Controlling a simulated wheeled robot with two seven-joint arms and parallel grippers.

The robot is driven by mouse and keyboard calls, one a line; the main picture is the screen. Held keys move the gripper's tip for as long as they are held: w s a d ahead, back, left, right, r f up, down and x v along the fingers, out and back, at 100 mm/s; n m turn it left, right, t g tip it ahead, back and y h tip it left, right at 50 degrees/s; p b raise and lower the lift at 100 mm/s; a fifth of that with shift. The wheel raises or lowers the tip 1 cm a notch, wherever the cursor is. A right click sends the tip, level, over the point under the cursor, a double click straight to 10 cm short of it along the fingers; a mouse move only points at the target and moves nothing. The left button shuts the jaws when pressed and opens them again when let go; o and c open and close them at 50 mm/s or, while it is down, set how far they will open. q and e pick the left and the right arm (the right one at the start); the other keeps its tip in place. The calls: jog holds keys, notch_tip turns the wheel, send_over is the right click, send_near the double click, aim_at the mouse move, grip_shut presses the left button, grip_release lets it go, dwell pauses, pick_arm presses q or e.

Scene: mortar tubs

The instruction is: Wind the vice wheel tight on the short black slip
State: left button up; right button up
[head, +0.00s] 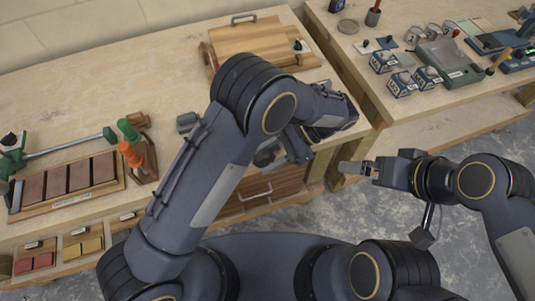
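I cannot make out a vice wheel or a short black slip for certain; my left arm covers the middle of the bench. A green clamp-like tool (68,144) with a long bar stands at the left end of the bench. My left gripper (283,152) hangs over the bench's front edge, partly behind my own arm, and its fingers do not show clearly. My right gripper (353,168) is out over the floor gap, pointing left, with nothing seen held; its finger gap is unclear.
A wooden tray (70,200) of dark brown blocks and an orange-and-green handled tool (135,155) lie on the left. Wooden boards (255,38) lie at the back. A second bench (395,120) carries several boxes.

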aim_at(271, 154)
pick_arm(q)
jog(key=shift+w, duration=0.1)
jog(key=p+v, duration=0.1)
jog(key=v, duration=0.6)
jog(key=shift+r, duration=0.2)
jog(key=shift+w+d, duration=0.1)
jog(key=shift+d, duration=0.25)
pick_arm(e)
jog(key=shift+r, duration=0.75)
jog(key=shift+c, duration=0.3)
